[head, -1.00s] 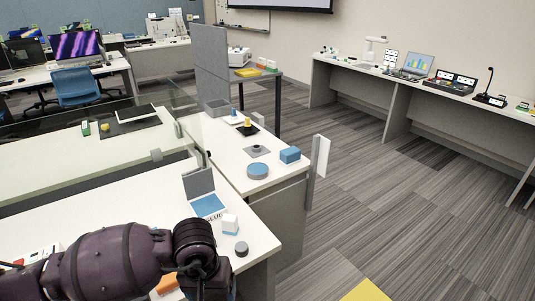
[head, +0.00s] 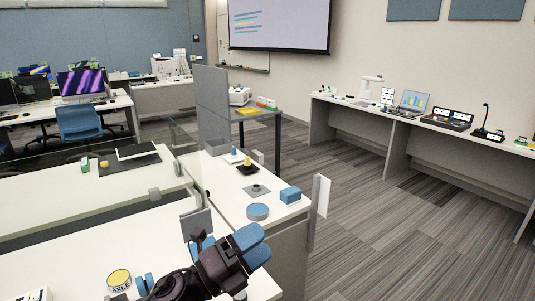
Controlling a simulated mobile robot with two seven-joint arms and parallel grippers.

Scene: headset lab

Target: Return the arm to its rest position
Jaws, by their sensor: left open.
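My left gripper (head: 256,246) shows at the bottom centre of the head view, on a dark purple arm. Its two blue fingers point right and up, apart, with nothing seen between them. It is over the near white desk (head: 75,262) in the picture and hides part of it. Behind it is an upright grey panel (head: 197,223) with a blue part partly covered by the gripper. My right gripper is not in view.
A yellow round piece (head: 119,278) labelled AXLE lies left of the arm. Beyond the gripper, a round blue-topped piece (head: 257,211) and a blue block (head: 290,195) stand on the side counter (head: 228,196). The carpet (head: 380,230) to the right is clear.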

